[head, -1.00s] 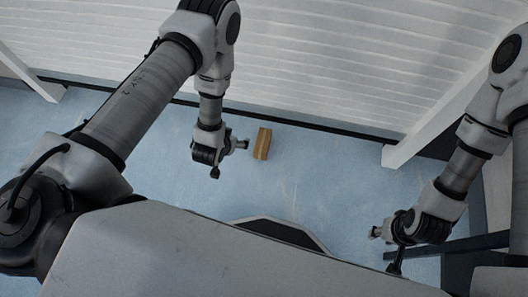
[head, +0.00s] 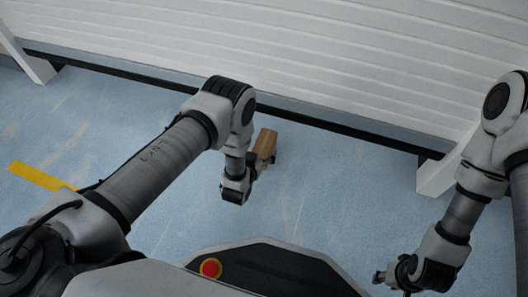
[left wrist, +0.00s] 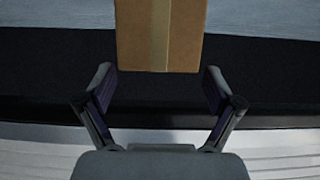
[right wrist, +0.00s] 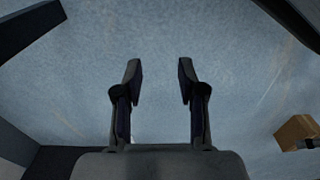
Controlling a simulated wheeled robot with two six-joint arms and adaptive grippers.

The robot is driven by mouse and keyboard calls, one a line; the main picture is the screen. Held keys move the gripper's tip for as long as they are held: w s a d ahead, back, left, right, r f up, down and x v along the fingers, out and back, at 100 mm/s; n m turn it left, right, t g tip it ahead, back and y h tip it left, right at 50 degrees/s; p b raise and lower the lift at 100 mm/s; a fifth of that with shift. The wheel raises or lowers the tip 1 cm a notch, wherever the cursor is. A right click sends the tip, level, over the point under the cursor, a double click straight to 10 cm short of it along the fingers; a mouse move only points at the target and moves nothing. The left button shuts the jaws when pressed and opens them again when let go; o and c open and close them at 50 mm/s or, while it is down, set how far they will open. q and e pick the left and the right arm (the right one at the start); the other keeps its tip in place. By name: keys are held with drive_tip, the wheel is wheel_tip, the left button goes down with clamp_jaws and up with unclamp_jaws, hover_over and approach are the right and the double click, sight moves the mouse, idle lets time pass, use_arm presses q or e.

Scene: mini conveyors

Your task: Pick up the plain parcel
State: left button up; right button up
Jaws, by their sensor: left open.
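The plain parcel is a brown cardboard box (head: 265,143) on the blue floor near the white slatted wall in the head view. In the left wrist view the parcel (left wrist: 160,35) fills the top middle, with a lighter tape strip down it. My left gripper (left wrist: 160,85) is open, its fingers spread on either side just below the parcel's near edge. In the head view my left gripper (head: 262,165) is beside the parcel and partly hidden by its own wrist. My right gripper (right wrist: 160,75) is open and empty, well to the right in the head view (head: 385,280).
The white slatted wall (head: 300,50) with a dark strip at its base runs behind the parcel. White posts (head: 440,175) stand at its sides. A yellow floor stripe (head: 40,177) lies at left. The blue floor (head: 330,190) right of the parcel is clear.

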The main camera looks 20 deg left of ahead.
sight(263, 144)
use_arm(q)
drive_tip(key=b+x, duration=0.1)
drive_tip(key=x, duration=0.1)
drive_tip(key=b+x, duration=0.2)
drive_tip(key=shift+d+f, duration=0.15)
drive_tip(key=shift+f, duration=0.3)
use_arm(e)
drive_tip(key=f, duration=0.2)
drive_tip(key=w+f, duration=0.1)
drive_tip(key=f, duration=0.2)
drive_tip(key=shift+w, duration=0.2)
use_arm(q)
drive_tip(key=shift+w+r, duration=0.15)
drive_tip(key=shift+r, duration=0.05)
use_arm(e)
drive_tip(key=shift+r, duration=0.2)
use_arm(q)
drive_tip(key=c, duration=1.4)
